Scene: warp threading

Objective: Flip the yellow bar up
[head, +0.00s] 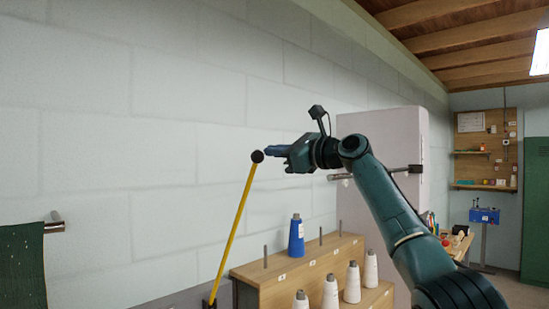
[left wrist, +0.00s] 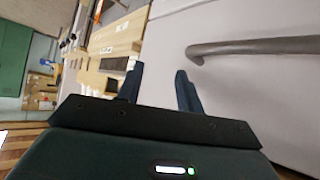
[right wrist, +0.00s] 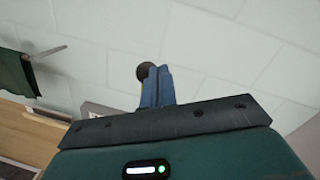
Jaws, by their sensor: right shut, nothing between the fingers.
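The yellow bar (head: 234,232) stands nearly upright in the head view, its top leaning to the right. A black ball knob (head: 257,157) caps it, and its lower end is near the bottom edge. My right gripper (head: 268,150) is shut and empty, its blue fingertips right beside the knob. In the right wrist view the knob (right wrist: 146,71) shows just beyond the closed fingers; I cannot tell whether they touch.
A wooden stepped stand (head: 280,272) holds a blue thread cone (head: 296,240) and several white cones below my right arm. A pale cabinet (head: 385,135) with a dark handle stands behind the arm. Dark green cloth (head: 22,265) hangs at the left. The wall behind the bar is bare.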

